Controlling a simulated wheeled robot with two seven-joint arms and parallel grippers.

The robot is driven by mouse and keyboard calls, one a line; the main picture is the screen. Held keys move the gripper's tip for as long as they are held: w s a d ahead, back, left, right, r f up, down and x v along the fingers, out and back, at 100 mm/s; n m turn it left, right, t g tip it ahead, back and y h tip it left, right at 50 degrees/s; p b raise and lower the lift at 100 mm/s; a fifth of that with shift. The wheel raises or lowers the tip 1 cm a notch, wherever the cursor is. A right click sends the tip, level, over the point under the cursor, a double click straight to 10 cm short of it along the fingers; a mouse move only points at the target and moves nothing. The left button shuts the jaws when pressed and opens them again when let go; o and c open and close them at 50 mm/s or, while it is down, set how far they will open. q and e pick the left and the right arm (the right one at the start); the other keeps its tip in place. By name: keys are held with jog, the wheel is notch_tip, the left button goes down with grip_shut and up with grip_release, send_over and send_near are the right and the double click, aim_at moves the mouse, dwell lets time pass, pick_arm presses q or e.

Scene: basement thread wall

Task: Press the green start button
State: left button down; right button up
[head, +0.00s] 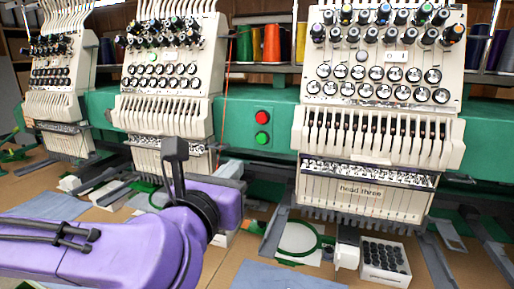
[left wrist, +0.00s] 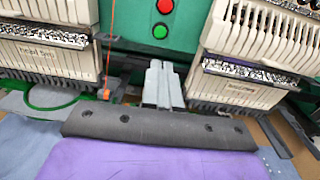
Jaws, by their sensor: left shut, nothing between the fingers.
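The green start button (head: 262,138) is a round button on the green machine beam, between the middle and right embroidery heads. It also shows in the left wrist view (left wrist: 160,32). A red button (head: 263,117) sits directly above it. My left gripper (head: 232,166) is low and left of the green button in the head view, partly behind my purple wrist. In the left wrist view its light grey fingers (left wrist: 160,66) are shut together and empty, pointing up toward the green button. A visible gap separates the fingertips from the button. My right gripper is not in view.
The embroidery head marked "head three" (head: 385,193) stands right of the buttons, another head (head: 163,116) left. A thin red-orange thread (head: 225,92) hangs left of the buttons. A green hoop (head: 299,238) and a tray of dark bobbins (head: 384,256) lie below right.

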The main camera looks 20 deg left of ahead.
pick_arm(q)
jog(key=p, duration=1)
send_near(261, 140)
jog(key=w+p, duration=0.2)
jog(key=w, duration=0.4)
jog(key=shift+w+r, duration=0.1)
jog(key=shift+w, duration=0.3)
